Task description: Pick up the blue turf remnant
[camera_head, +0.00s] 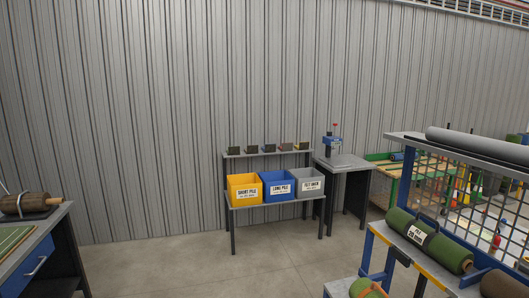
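My gripper is not in view. Several small dark pieces stand in a row on the upper shelf of a rack (228,154) against the wall. No thing in view is clearly the blue turf remnant.
The rack's lower shelf holds a yellow bin (244,189), a blue bin (277,186) and a grey bin (308,183). A grey table (345,162) carries a blue device (333,140). A green roll (428,239) lies on a blue-framed cart, front right. The middle floor (190,265) is clear.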

